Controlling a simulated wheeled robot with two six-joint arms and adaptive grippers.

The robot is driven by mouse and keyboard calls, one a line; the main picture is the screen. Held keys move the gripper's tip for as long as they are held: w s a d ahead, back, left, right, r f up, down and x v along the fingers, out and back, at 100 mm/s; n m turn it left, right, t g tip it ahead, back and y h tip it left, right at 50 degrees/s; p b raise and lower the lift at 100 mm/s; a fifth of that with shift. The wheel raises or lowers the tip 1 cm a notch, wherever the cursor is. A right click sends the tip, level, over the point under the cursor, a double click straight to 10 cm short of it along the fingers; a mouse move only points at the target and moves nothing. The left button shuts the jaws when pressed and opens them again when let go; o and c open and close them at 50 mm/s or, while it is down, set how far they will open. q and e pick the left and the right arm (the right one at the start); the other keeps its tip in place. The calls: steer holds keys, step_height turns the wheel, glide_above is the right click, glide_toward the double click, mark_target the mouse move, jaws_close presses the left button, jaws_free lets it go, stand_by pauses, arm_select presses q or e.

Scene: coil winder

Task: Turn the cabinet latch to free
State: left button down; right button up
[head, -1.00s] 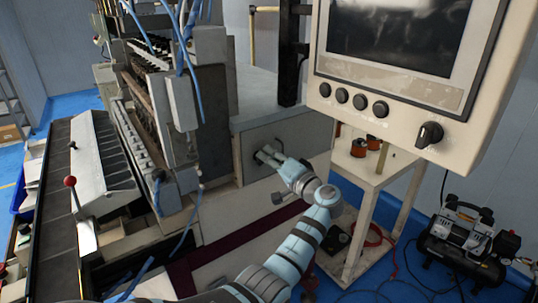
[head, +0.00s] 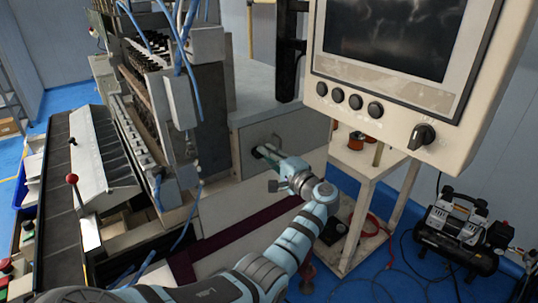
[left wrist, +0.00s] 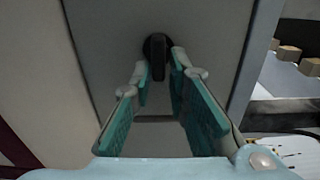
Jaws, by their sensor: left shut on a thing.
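The cabinet latch (left wrist: 158,56) is a black knob with a round base and a raised handle on a grey cabinet door (left wrist: 105,40). In the left wrist view its handle stands upright in the picture. My left gripper (left wrist: 160,72) has its teal-padded fingers on either side of the handle and is shut on it. In the head view my left gripper (head: 266,153) is at the grey cabinet front below the machine, and its fingers and wrist largely hide the latch. My right gripper is not in view.
A control panel (head: 400,95) with a screen and knobs hangs to the right, above my arm. A cream stand (head: 375,165) with copper-coloured spools is right of the gripper. A black compressor (head: 460,235) sits on the blue floor.

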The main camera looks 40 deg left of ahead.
arm_select(q)
steer(key=shift+f, duration=0.2)
steer(key=c, duration=1.8)
jaws_free()
steer(key=shift+o, duration=0.6)
steer(key=shift+a, duration=0.2)
steer(key=v, duration=1.2)
